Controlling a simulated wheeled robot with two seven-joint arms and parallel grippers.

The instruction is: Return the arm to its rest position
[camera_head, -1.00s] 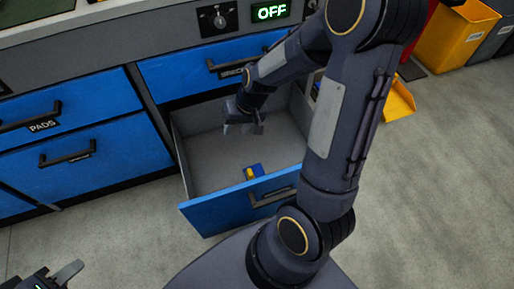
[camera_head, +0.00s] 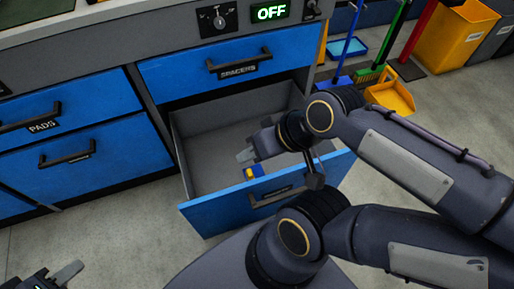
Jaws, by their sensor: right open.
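My right arm is folded back at the right of the head view. Its right gripper (camera_head: 246,156) is open over the front part of the open drawer (camera_head: 188,148), above a small blue and yellow object (camera_head: 253,171) lying near the drawer's front panel. I see nothing held between its fingers. My left gripper (camera_head: 62,279) shows only partly at the bottom left corner, over the floor. One finger is visible and the rest is cut off, so its opening is unclear.
Blue closed drawers labelled PADS (camera_head: 62,112) and SPACERS (camera_head: 235,62) flank the open one. A panel above reads OFF (camera_head: 272,12). Brooms (camera_head: 342,50), a yellow dustpan (camera_head: 390,97) and a yellow bin (camera_head: 452,40) stand at the back right. Floor at lower left is clear.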

